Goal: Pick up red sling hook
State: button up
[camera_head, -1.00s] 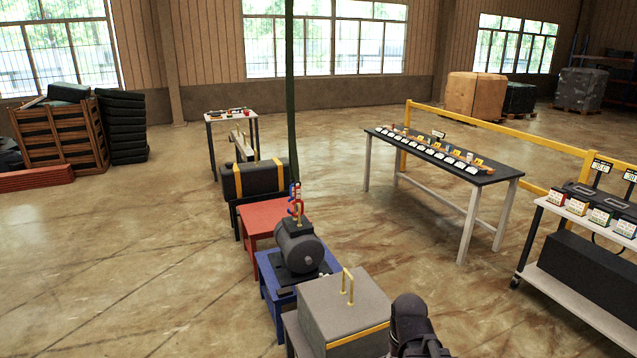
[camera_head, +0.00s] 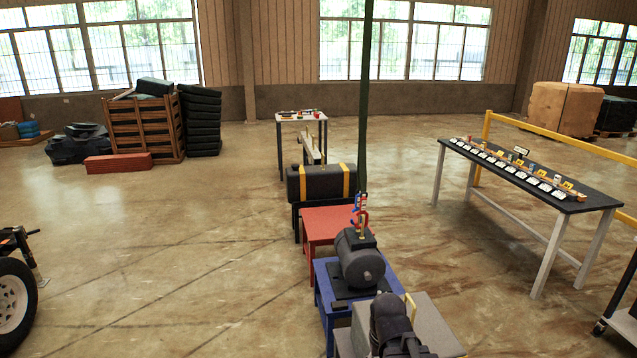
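The red sling hook (camera_head: 362,218) is small and hangs at the lower end of a long dark green sling (camera_head: 365,110). A small blue part shows beside the red at the sling's end. The hook is just above the dark grey motor (camera_head: 360,259), close to its top; I cannot tell whether it is engaged there. A dark part of my arm shows at the bottom, in front of the grey box. My gripper's fingers do not show, so the hook is apart from anything of mine that I see.
The motor sits on a blue stand (camera_head: 327,300). Beyond it are a red table (camera_head: 318,222) and a black tank (camera_head: 311,183) with yellow bands. A grey box (camera_head: 432,325) is in front. A long table (camera_head: 590,203) stands right. A wheel (camera_head: 14,305) is at far left, with open floor between.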

aim_at(362, 208)
jog(key=u, duration=0.55)
jog(key=i, duration=0.6)
jog(key=u, duration=0.7)
jog(key=i, duration=1.75)
jog(key=z, duration=0.35)
jog(key=i, duration=0.75)
jog(key=z, duration=1)
jog(key=i, duration=0.65)
jog(key=z, duration=0.35)
